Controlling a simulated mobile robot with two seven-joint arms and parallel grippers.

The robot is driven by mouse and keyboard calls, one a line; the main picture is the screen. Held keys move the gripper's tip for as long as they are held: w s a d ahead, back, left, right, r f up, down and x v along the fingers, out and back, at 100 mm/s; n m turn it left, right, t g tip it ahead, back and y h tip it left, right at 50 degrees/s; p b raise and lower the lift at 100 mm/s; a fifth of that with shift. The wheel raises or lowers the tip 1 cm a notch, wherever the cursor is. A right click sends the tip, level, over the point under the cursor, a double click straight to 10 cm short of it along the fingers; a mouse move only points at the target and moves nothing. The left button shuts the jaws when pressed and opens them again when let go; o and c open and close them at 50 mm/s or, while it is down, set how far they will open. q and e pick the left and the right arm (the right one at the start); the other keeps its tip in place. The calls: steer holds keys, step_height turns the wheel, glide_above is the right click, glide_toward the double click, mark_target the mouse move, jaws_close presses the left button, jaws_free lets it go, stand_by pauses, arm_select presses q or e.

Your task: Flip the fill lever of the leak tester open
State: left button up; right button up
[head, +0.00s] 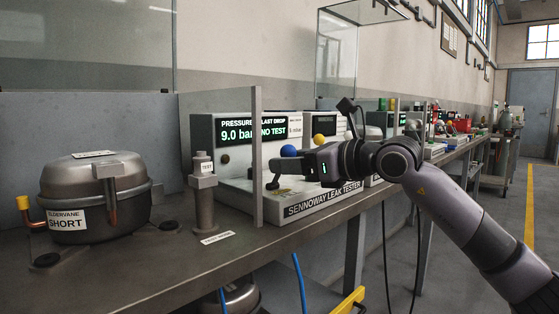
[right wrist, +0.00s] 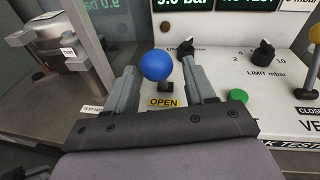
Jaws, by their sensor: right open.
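The leak tester (head: 322,200) stands on the bench, its display reading 9.0 bar and NO TEST. A lever with a blue ball (right wrist: 157,65) rises from its panel; the ball also shows in the head view (head: 287,151). A yellow OPEN label (right wrist: 164,102) lies just in front of this lever. My right gripper (right wrist: 160,78) is open, with its fingers on either side of the blue-ball lever; I cannot tell whether they touch it. It also shows in the head view (head: 277,170). The lever's name label is hidden. My left gripper is out of view.
A second lever with a yellow ball (head: 318,139) stands to the right, beside a CLOSED label. A green button (right wrist: 238,95) and two black knobs are close to my right finger. An upright panel (head: 257,155), a TEST fitting (head: 204,195) and a compressor (head: 95,190) are to the left.

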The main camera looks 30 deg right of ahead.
steer(key=v, duration=0.3)
steer(key=shift+s, duration=0.2)
stand_by(0.4)
